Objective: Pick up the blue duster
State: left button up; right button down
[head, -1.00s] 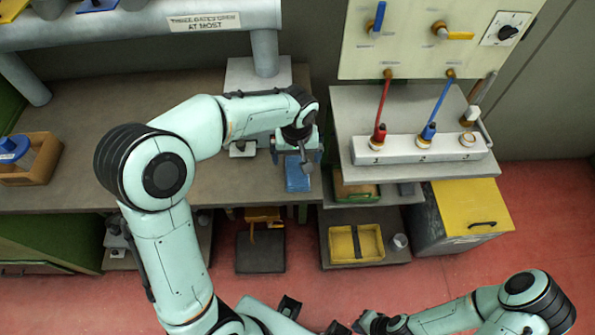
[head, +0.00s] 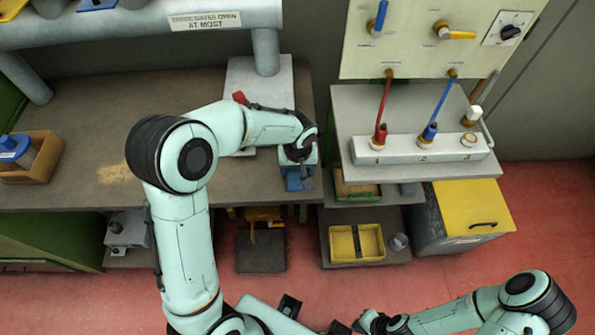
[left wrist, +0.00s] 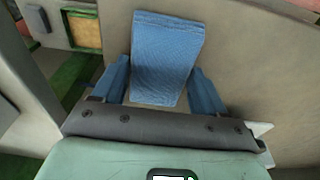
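The blue duster (left wrist: 167,55) lies flat on the brown bench, seen in the left wrist view between the two blue fingers of my left gripper (left wrist: 160,78). The fingers are spread, one on each side of it, with gaps visible. Whether they are level with the cloth is unclear. In the head view my left gripper (head: 298,178) points down near the bench's front edge and hides most of the duster. My right gripper (head: 350,326) is at the bottom edge of the head view, partly cut off, with its fingers unclear.
A white socket strip (head: 400,150) with red and blue plugs sits on a shelf right of my left gripper. A wooden box (head: 42,165) with a blue-topped item stands at the bench's left. Pale crumbs (head: 115,172) lie on the bench. A yellow tray (head: 357,244) is below.

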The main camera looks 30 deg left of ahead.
aim_at(297, 171)
pick_arm(q)
jog(key=c, duration=0.4)
jog(key=shift+r, duration=0.1)
notch_tip(297, 171, up, 20)
jog(key=shift+f+p, duration=0.1)
jog(key=shift+p, duration=0.9)
pick_arm(e)
jog(key=w+r, duration=0.1)
jog(key=r, duration=0.1)
jog(key=shift+w+r, duration=0.3)
jog(key=shift+w, duration=0.1)
pick_arm(q)
jog(key=o, duration=0.3)
jog(key=shift+c, duration=1.1)
